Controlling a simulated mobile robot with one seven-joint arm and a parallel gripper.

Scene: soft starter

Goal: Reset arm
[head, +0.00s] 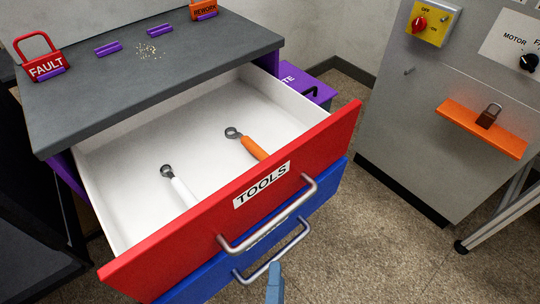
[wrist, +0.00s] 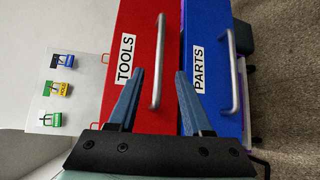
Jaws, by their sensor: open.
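My gripper (wrist: 159,74) is open and empty in the wrist view, its two blue fingers pointing toward the drawer fronts. The silver handle (wrist: 157,60) of the red TOOLS drawer shows between the fingertips; how far off it is I cannot tell. In the head view a blue finger (head: 275,283) shows at the bottom edge, by the lower handle; the rest of the arm is out of view. The red TOOLS drawer (head: 300,160) is pulled out. A white-handled wrench (head: 178,186) and an orange-handled wrench (head: 250,144) lie inside it.
The blue PARTS drawer (wrist: 208,60) is below the red one. The grey cabinet top (head: 110,85) holds a red FAULT padlock tag (head: 40,62). Carpet lies between.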

